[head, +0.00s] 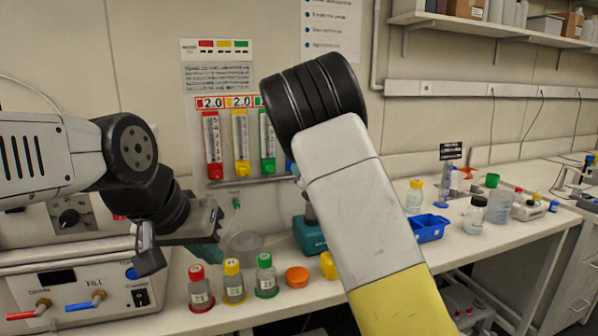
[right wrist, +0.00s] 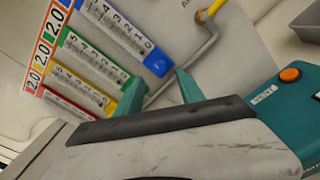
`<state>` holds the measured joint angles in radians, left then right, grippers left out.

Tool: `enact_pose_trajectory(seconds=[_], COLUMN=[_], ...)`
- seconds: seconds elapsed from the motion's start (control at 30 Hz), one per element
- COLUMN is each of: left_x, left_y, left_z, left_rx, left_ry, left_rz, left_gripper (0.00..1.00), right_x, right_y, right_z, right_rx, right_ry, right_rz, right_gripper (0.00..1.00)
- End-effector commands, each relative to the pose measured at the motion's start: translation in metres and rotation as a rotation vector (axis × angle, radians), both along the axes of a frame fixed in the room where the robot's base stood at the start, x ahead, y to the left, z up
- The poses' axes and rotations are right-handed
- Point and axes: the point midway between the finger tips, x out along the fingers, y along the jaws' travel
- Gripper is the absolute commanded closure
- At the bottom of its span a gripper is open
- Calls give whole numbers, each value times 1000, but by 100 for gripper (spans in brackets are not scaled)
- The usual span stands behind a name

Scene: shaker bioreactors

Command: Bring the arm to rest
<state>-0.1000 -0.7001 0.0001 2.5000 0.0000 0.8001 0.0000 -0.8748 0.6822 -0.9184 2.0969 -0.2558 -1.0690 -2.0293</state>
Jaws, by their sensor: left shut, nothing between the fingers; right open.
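My left arm enters the head view from the left. Its left gripper (head: 207,252) points down and right above the bench's back area, with teal fingers shut and empty, partly hidden by the dark wrist. My right arm crosses the middle of the head view, a white and yellow link with a black joint, and hides its own gripper there. In the right wrist view my right gripper (right wrist: 158,84) has two teal fingers apart with nothing between them, in front of the hanging syringe-like tubes.
On the bench (head: 250,313) stand red (head: 200,288), yellow (head: 233,282) and green capped bottles (head: 265,276), beside an orange lid (head: 297,277). A control box (head: 85,285) stands left. A teal device (head: 308,236) is behind my right arm; a blue tray (head: 428,228) is right.

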Motion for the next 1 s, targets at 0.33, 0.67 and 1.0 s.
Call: enact_pose_trajectory(seconds=[0.33,0.67,1.0], left_x=[0,0,0], left_y=[0,0,0], left_z=[0,0,0], left_rx=[0,0,0], left_ry=[0,0,0], left_rz=[0,0,0], left_gripper=[100,100,100], right_x=[-11,-18,-113], right_y=[-3,-49,-122], right_z=[0,-4,-8], right_rx=[0,287,1244], right_ry=[0,178,703], right_rz=[0,-125,-492], right_gripper=[54,54,54])
